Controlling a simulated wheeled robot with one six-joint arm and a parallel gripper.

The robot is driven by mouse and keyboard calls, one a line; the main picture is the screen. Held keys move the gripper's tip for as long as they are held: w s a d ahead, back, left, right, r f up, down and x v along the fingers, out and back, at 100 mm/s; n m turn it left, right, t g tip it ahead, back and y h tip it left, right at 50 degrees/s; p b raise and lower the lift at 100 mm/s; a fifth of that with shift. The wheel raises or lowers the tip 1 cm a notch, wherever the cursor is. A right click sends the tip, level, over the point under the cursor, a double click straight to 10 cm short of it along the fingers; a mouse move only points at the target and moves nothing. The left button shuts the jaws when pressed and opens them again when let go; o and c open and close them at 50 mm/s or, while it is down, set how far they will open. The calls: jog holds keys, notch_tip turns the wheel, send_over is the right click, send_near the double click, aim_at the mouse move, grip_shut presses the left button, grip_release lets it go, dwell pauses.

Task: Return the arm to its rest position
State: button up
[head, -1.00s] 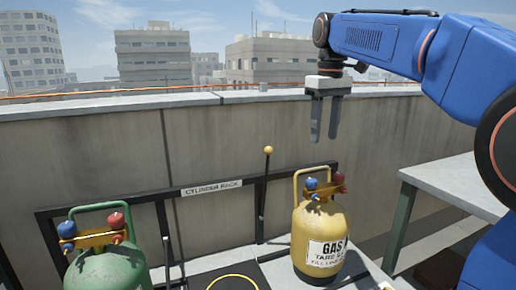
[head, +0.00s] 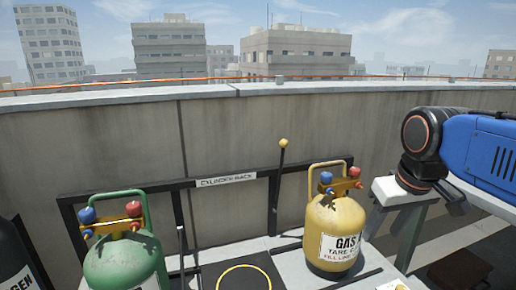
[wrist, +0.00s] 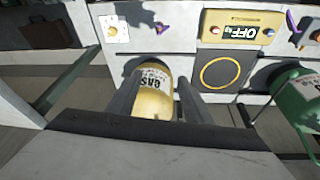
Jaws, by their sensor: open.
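My gripper (wrist: 158,80) is open, its two grey fingers pointing away from the wrist camera with nothing held between them. In the wrist view the yellow gas cylinder (wrist: 154,100) shows beyond and between the fingers. In the head view my blue arm reaches in from the right. The gripper's pale body is right of the yellow cylinder (head: 336,222), apart from it. The cylinder stands upright in front of the rack.
A green cylinder (head: 125,262) stands at the left, with a dark cylinder (head: 15,255) at the edge. A black cylinder rack (head: 226,180) runs along the concrete wall (head: 110,140). A yellow ring (head: 245,271) on a dark pad is empty. A panel reading OFF (wrist: 240,31) shows in the wrist view.

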jog(key=s+d+f+m+t, duration=0.1)
jog(key=s+f, duration=0.7)
jog(key=f, duration=0.4)
jog(key=shift+s+m, duration=0.3)
jog(key=shift+m, duration=0.1)
jog(key=shift+d, duration=0.1)
